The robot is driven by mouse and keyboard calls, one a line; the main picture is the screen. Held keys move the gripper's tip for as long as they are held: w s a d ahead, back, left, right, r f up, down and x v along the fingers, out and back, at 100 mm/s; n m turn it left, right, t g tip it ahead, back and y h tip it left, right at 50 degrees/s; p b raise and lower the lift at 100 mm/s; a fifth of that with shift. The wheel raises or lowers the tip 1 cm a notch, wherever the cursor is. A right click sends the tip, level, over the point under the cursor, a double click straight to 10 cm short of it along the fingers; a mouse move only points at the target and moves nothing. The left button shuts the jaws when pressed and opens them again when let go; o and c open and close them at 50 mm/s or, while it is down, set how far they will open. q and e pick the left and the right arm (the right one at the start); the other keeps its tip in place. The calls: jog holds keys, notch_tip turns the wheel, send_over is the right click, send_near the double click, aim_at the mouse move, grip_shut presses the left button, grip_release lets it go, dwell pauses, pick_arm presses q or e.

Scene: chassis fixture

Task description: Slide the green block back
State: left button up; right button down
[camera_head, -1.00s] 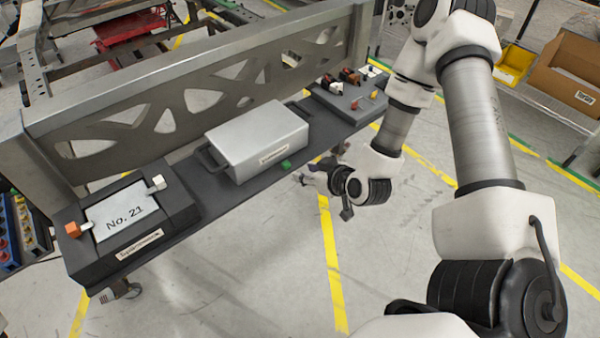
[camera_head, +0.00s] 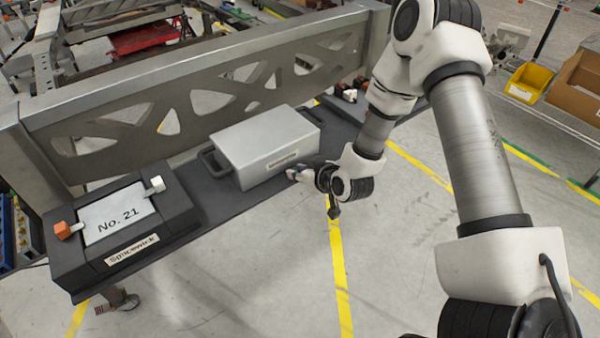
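The green block does not show now; the spot at the front edge of the bench by the silver box (camera_head: 265,145) is partly covered by my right gripper (camera_head: 294,174). The gripper is at the bench's front edge, just right of the box's front face. Its fingers are small and partly hidden, so I cannot tell if they are open or shut, or if they touch the block. My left gripper is not in view.
The dark bench (camera_head: 222,205) runs along a grey metal frame (camera_head: 200,85). A black fixture with a "No. 21" plate (camera_head: 118,214), an orange block (camera_head: 63,230) and a white block (camera_head: 155,185) stands at its left end. Open floor lies in front.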

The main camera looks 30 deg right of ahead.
jog(key=shift+s+p, duration=0.3)
jog(key=shift+s, duration=0.5)
jog(key=c, duration=1)
grip_release()
jog(key=shift+o, duration=0.2)
jog(key=p+v, duration=0.3)
jog(key=r+p+v, duration=0.1)
jog(key=p+v, duration=0.1)
jog(key=shift+w+r, duration=0.1)
jog(key=shift+r, duration=0.05)
